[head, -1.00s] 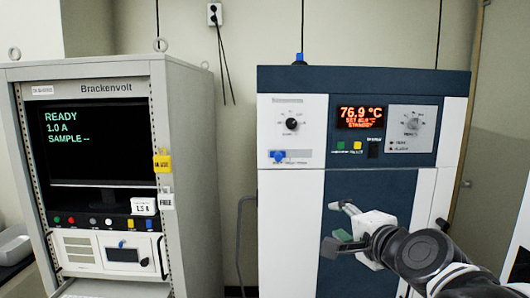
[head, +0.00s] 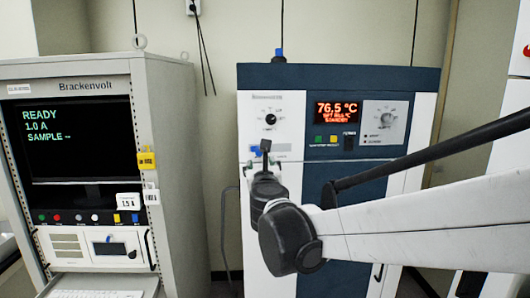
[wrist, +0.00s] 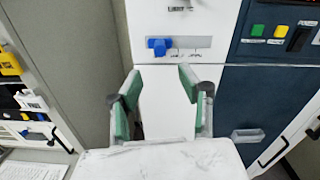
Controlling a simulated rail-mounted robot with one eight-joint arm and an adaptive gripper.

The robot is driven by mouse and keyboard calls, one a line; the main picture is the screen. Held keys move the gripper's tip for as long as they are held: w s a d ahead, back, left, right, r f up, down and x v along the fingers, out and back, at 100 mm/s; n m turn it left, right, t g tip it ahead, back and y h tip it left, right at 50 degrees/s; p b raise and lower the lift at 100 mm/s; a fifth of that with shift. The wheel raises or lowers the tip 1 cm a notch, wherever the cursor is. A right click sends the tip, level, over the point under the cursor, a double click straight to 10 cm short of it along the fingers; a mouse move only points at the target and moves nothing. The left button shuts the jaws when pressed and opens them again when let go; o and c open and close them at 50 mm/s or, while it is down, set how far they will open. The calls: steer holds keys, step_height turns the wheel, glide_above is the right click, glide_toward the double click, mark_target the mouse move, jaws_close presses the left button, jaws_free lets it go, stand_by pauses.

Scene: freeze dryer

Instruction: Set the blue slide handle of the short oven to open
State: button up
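The short oven (head: 340,78) is the blue and white cabinet at the centre of the head view. Its blue slide handle (wrist: 158,46) sits at the left end of a horizontal slot on the white panel in the wrist view. In the head view the handle (head: 255,149) shows partly, just left of my gripper's dark finger. My gripper (wrist: 155,88) has green-padded fingers spread apart with nothing between them. The handle lies beyond the fingertips, a little above the gap in the wrist view. In the head view my arm hides much of the gripper and the lower oven front.
A dark knob (head: 271,119) is above the slide. The red display (head: 338,112) and green and yellow buttons (wrist: 257,30) are to its right. The Brackenvolt rack (head: 88,87) stands at the left, with a gap between it and the oven. A door handle (wrist: 247,135) juts out lower right.

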mark_target(259, 153)
steer(key=w, duration=0.3)
steer(key=w+p, duration=0.1)
steer(key=w, duration=0.3)
steer(key=w+a+p, duration=0.1)
steer(key=w, duration=0.3)
steer(key=shift+w, duration=0.2)
jaws_close()
